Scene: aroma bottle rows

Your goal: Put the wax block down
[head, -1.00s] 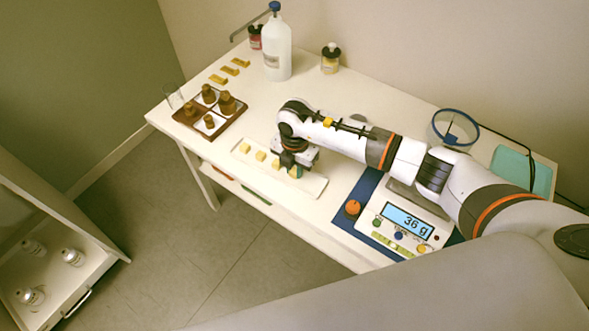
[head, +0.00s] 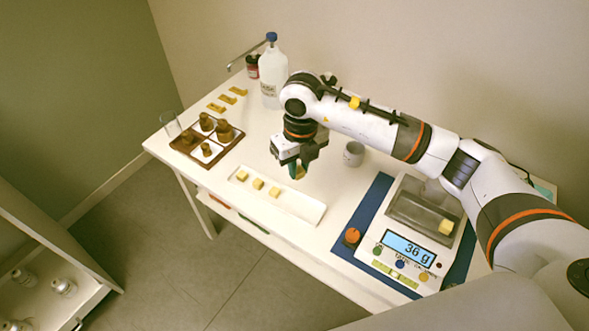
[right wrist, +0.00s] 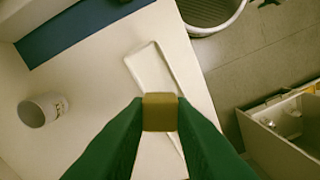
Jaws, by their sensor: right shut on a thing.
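My right gripper (head: 298,172) is shut on a yellow wax block (head: 300,171) and holds it in the air over the table, just behind the white tray (head: 303,208). In the right wrist view the held wax block (right wrist: 160,112) sits between the green fingertips (right wrist: 160,118), with the tray (right wrist: 143,66) below. Several steps of the tray's left part hold three wax blocks (head: 257,184) in a row; its right part is bare. Another wax block (head: 446,227) lies on the scale (head: 412,228), which appears to read 36 g. My left gripper is not in view.
A grey cup (head: 353,154) stands right of the gripper. A brown box with bottles (head: 188,155), a glass (head: 170,124), yellow strips (head: 227,99) and a large white bottle (head: 268,90) stand at left and back. Table between box and tray is clear.

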